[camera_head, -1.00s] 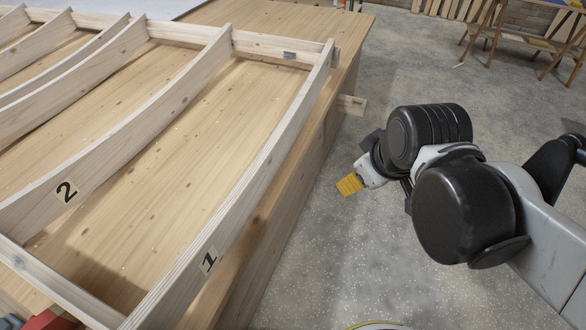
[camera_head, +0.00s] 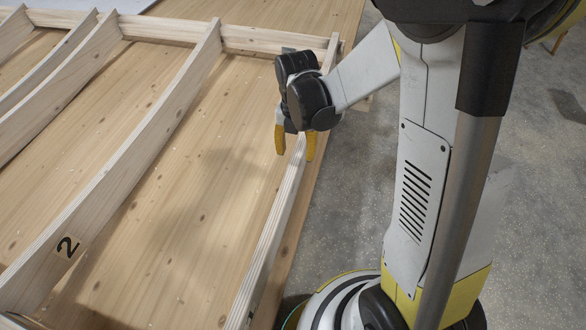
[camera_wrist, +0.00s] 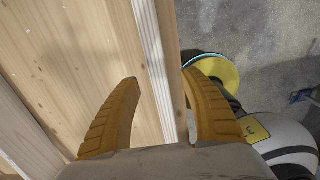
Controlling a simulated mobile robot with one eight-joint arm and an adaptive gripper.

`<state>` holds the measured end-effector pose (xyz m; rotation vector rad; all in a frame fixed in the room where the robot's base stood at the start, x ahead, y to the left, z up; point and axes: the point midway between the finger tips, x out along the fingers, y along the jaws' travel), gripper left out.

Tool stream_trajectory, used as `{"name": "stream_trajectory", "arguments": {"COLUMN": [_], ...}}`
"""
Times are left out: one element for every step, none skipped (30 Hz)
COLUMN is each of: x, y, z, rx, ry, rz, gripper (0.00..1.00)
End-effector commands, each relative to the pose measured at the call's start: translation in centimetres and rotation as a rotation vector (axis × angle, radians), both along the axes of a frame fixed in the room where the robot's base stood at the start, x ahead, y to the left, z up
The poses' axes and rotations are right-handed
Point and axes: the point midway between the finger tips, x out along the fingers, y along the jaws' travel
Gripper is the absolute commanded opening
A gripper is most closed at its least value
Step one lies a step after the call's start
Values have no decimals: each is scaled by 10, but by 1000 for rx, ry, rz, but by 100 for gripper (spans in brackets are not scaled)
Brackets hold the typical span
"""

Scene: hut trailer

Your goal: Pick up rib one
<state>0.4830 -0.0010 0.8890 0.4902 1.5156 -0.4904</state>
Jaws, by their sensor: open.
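Rib one (camera_head: 268,258) is the long, thin pale wooden rib at the right edge of the frame on the wooden table. In the wrist view, rib one (camera_wrist: 156,60) runs lengthwise between my two yellow fingers. My gripper (camera_head: 296,150) is open above the far half of rib one, with a finger on each side. In the wrist view, my gripper (camera_wrist: 160,76) shows a gap between the left finger and the rib; the right fingertip is close to the rib's right side. I cannot tell whether it touches.
Rib two (camera_head: 130,165), labelled 2, runs alongside to the left, with more ribs beyond. A cross beam (camera_head: 262,40) joins the ribs' far ends. The bare tabletop (camera_head: 205,215) lies between ribs one and two. Open concrete floor (camera_head: 350,215) is right of the table.

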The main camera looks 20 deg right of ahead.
Motion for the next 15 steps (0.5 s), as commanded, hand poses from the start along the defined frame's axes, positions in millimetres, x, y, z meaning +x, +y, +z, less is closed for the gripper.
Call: {"name": "stream_trajectory", "arguments": {"x": [0,0,0,0,0,0,0,1,1,1,2,2,2,2,2], "y": [0,0,0,0,0,1,1,1,2,2,3,3,3,3,3], "z": [-8,-9,-11,-12,-14,-17,-20,-24,-30,-35,-41,-48,-53,-57,-61], "rx": [0,0,-1,-1,0,0,0,0,0,0,0,0,0,0,0], "ry": [0,0,-1,-1,-1,-1,-1,-1,-1,-1,-1,-1,-1,-1,-1], "rz": [0,0,-1,-1,-1,-1,-1,-1,-1,-1,-1,-1,-2,-2,-2], "gripper": [52,52,52,52,52,52,52,52,52,52,52,52,52,52,52]}}
